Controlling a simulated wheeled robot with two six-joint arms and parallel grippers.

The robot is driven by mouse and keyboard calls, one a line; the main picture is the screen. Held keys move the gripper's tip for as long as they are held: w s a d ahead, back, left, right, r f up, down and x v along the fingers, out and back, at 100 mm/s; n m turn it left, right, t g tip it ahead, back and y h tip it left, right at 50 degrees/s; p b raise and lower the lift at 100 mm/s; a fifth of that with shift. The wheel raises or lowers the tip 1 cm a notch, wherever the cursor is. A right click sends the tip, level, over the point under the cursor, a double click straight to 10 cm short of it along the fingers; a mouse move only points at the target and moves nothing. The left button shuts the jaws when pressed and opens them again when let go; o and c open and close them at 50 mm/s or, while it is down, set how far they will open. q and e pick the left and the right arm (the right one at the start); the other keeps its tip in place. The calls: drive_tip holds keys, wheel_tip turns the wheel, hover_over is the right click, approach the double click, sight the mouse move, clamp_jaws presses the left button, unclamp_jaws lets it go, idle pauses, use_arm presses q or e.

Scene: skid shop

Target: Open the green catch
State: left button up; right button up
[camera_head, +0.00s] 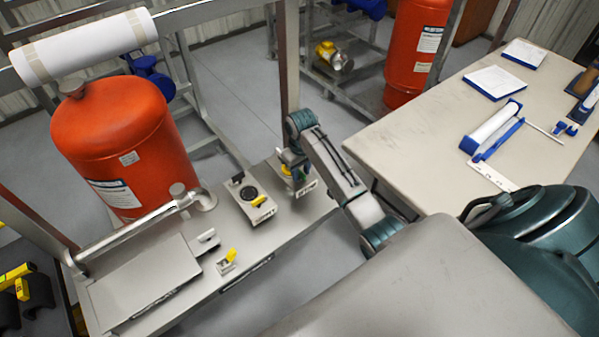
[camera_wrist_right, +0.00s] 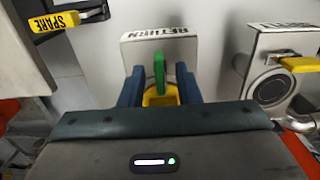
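The green catch (camera_wrist_right: 158,72) stands upright in the right wrist view, with a yellow part (camera_wrist_right: 160,95) at its base. It is in front of a pale block (camera_wrist_right: 185,48) labelled RETURN. My right gripper (camera_wrist_right: 160,88) is open, with one blue finger on each side of the catch and gaps showing between. In the head view the right gripper (camera_head: 292,165) is at the far right end of the grey bench (camera_head: 215,250), and it hides most of the catch there. My left gripper is in neither view.
Beside it on the bench is a round black fitting with a yellow handle (camera_head: 258,200). A yellow-topped fitting (camera_head: 228,258) and a flat plate (camera_head: 150,280) are farther left. A yellow SPARE tag (camera_wrist_right: 54,22) is close by. An orange tank (camera_head: 115,140) stands behind the bench.

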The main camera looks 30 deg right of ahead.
clamp_jaws()
